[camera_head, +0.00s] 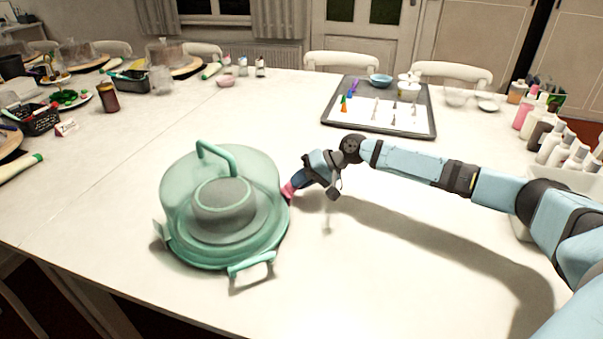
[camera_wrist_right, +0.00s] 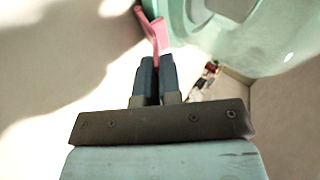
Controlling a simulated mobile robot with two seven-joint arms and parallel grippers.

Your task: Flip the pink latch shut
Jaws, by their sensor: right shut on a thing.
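The pink latch (camera_head: 289,189) is on the right side of a green translucent cake carrier (camera_head: 262,165) on the table. My right gripper (camera_head: 297,183) reaches it from the right. In the right wrist view, the pink latch (camera_wrist_right: 155,30) shows between and just beyond the fingertips of my right gripper (camera_wrist_right: 153,62), which is shut on it. The latch stands beside the carrier's green wall (camera_wrist_right: 182,20). Whether it is fastened to the rim cannot be told. A grey round form shows through the carrier's clear cover. My left gripper is not in view.
The white table (camera_head: 400,200) is clear around the carrier. A dark tray (camera_head: 428,134) with piping tips and a blue bowl (camera_head: 381,80) lies at the back right. Several bottles (camera_head: 547,150) stand along the right edge. Cake stands and tools lie at the left.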

